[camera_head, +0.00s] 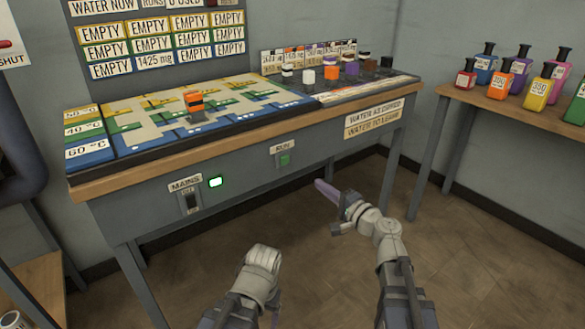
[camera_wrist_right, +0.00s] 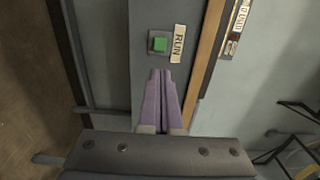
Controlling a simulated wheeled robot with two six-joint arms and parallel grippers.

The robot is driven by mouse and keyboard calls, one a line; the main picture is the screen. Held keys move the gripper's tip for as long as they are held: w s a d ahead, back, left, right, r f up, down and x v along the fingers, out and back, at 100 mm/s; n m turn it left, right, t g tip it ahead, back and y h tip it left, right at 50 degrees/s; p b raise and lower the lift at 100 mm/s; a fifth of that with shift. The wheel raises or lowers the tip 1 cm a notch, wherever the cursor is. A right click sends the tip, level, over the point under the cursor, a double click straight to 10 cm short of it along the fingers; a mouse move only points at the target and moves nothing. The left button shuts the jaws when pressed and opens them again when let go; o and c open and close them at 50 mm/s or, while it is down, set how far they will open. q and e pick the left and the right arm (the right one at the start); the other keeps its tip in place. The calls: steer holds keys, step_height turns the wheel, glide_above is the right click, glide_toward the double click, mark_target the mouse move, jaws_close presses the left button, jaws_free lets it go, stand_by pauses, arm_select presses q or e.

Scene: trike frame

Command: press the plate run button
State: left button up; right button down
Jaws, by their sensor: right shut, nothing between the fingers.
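The green run button (camera_head: 285,160) is on the front panel of the bench, under a RUN label (camera_head: 283,147). In the right wrist view the button (camera_wrist_right: 159,43) sits just beyond the fingertips, beside the sideways RUN label (camera_wrist_right: 177,43). My right gripper (camera_head: 320,185) is shut and empty, its purple fingers pointing toward the panel, below and right of the button. The fingers (camera_wrist_right: 160,73) look apart from the button. My left arm (camera_head: 262,262) shows at the bottom; its fingers are mostly hidden, so their state is unclear.
The MAINS switch (camera_head: 193,202) and a lit green lamp (camera_head: 216,182) are left on the same panel. The bench top holds a coloured plate (camera_head: 150,120) with an orange-black piece (camera_head: 194,105). Bottles (camera_head: 500,80) stand on a right table. Floor space before the bench is free.

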mark_target(286, 161)
steer(key=x, duration=1.4)
steer(key=shift+a, duration=0.1)
